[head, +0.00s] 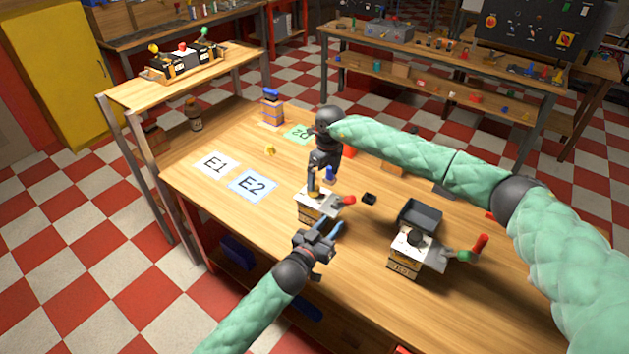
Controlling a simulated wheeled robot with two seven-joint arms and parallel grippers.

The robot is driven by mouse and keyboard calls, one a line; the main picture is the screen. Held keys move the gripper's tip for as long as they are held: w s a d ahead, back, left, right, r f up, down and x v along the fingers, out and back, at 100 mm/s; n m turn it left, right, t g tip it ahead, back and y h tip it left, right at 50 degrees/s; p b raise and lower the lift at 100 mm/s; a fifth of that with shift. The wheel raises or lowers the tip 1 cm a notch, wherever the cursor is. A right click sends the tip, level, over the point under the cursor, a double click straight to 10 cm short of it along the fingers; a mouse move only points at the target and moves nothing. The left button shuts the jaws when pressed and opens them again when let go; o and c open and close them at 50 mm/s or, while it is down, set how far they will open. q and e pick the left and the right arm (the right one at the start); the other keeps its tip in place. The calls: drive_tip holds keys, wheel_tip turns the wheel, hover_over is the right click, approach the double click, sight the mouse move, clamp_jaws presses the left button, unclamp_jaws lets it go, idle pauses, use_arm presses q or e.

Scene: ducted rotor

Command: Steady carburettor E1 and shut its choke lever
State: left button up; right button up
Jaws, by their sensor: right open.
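Two carburettor-like units on labelled wooden blocks stand on the workbench. The nearer-to-centre unit (312,209) has a pale top plate and a red-tipped lever (348,200) out to its right. I cannot read which one is E1. My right gripper (314,188) is open and points down at the top of the centre unit; contact is unclear. My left gripper (328,233) is at the bench's front edge, just in front of that unit; its jaw gap is unclear.
Cards marked E1 (214,164) and E2 (252,185) lie on the bench's left, with a green card (297,133) behind. A dark tray (420,214) is behind the right unit. A small black part (369,199) lies between the units. A shelf (185,72) stands at left.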

sight(315, 197)
drive_tip(key=shift+s+a+f+n+t+h, duration=0.15)
drive_tip(key=shift+s+a+f+n+h, duration=0.1)
drive_tip(key=shift+a, duration=0.35)
drive_tip(key=shift+s+a+f+n+t+h, duration=0.15)
drive_tip(key=shift+s+a+f+n, duration=0.1)
drive_tip(key=shift+a, duration=0.35)
drive_tip(key=shift+s+a+f, duration=0.1)
drive_tip(key=shift+a+f, duration=0.1)
drive_tip(key=shift+f, duration=3.85)
drive_tip(key=c, duration=1)
drive_tip(key=shift+c, duration=0.2)
